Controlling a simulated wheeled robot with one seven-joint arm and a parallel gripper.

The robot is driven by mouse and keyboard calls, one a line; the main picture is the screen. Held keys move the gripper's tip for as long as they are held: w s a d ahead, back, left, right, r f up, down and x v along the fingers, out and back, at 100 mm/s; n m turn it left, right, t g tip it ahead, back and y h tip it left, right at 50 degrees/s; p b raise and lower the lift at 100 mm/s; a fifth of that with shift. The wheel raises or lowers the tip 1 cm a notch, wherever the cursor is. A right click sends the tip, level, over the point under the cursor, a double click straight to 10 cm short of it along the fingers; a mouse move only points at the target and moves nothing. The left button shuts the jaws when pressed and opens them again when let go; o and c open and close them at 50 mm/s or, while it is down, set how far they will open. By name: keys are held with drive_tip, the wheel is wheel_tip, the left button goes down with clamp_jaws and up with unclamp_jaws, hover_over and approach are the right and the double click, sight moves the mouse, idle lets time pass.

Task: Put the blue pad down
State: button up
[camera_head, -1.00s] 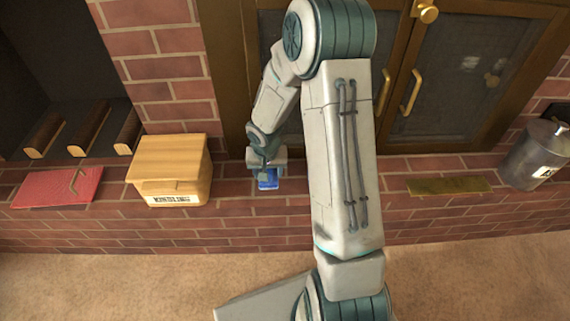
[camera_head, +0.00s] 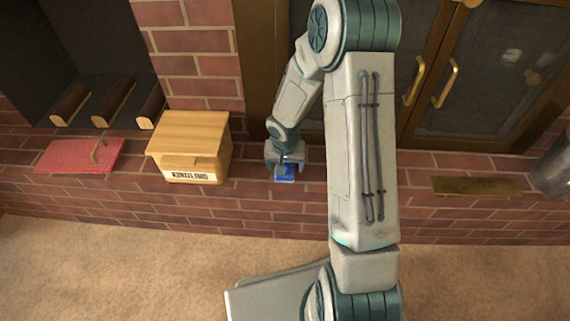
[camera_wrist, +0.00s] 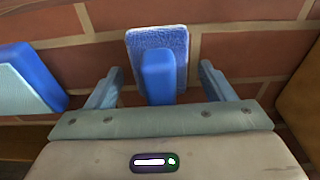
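The blue pad (camera_wrist: 158,60) has a light-blue fuzzy face and a darker blue raised grip. It appears to lie on the brick ledge. It also shows in the head view (camera_head: 284,176), small and partly covered by my gripper. My gripper (camera_wrist: 160,85) is open around the pad's grip, one finger on each side, with a gap visible between each finger and the grip. A second blue object (camera_wrist: 28,78) with a pale face is at the left edge of the wrist view. It is not visible in the head view.
A wooden box with a label (camera_head: 188,140) stands on the ledge left of my gripper. A red board (camera_head: 75,156) lies farther left. A brass plate (camera_head: 477,186) and a grey metal canister (camera_head: 555,165) are to the right. Glass doors (camera_head: 490,75) stand behind.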

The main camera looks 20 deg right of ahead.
drive_tip(key=shift+f, duration=0.2)
wheel_tip(320, 180, up, 14)
drive_tip(key=s+p, duration=0.2)
drive_tip(key=p, duration=0.5)
drive_tip(key=s+r+n, duration=0.3)
drive_tip(key=s+r, duration=1.3)
drive_tip(key=s, duration=0.2)
drive_tip(key=shift+s+a+n+g+y, duration=0.25)
drive_tip(key=shift+s+n+g+y, duration=0.05)
drive_tip(key=shift+s+n, duration=0.1)
